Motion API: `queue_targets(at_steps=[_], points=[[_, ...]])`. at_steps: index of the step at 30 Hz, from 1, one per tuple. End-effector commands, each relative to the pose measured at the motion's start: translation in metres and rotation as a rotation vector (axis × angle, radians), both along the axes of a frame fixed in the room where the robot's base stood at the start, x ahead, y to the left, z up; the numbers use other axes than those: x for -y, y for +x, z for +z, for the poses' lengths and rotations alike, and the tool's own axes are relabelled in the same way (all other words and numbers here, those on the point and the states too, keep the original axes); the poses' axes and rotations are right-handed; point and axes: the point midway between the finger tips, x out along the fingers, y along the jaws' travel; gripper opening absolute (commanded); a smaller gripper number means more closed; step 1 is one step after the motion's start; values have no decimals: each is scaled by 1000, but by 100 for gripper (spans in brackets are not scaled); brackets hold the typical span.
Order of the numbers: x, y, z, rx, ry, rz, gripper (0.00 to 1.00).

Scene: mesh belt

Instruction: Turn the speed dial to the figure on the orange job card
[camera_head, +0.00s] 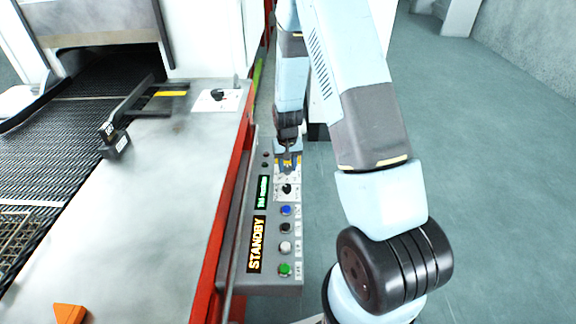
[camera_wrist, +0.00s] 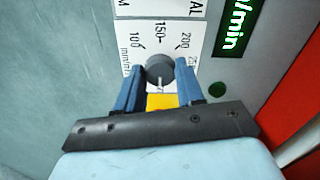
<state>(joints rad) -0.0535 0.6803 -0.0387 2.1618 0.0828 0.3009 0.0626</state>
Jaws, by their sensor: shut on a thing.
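The speed dial (camera_wrist: 158,68) is a dark grey round knob on a white scale plate. In the wrist view the figures 100, 150 and 200 ring its upper side. A pale line shows on the dial's lower side; I cannot tell which figure is set. My gripper (camera_wrist: 157,73) has its blue fingers on both sides of the dial and is shut on it. In the head view my gripper (camera_head: 288,163) is at the far part of the control panel and mostly hides the dial. An orange piece (camera_head: 69,313) at the lower left may be the job card; no figure is readable on it.
The grey control panel (camera_head: 272,288) has a black selector (camera_head: 287,189), several push buttons and a display reading STANDBY (camera_head: 257,244). A red rail (camera_head: 229,200) runs beside it. The mesh belt (camera_head: 85,115) is at the left. Open floor (camera_head: 490,180) lies right.

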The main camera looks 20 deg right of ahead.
Motion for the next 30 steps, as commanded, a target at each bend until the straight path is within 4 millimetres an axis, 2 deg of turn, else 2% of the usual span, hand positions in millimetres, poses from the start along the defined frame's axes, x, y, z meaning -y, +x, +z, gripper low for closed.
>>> queue_targets(at_steps=[9,10,17,25,30], points=[[0,0,0,1,0,0,7],[0,0,0,1,0,0,39],[0,0,0,0,0,0,61],[0,0,1,0,0,0,63],[0,1,11,2,0,0,63]])
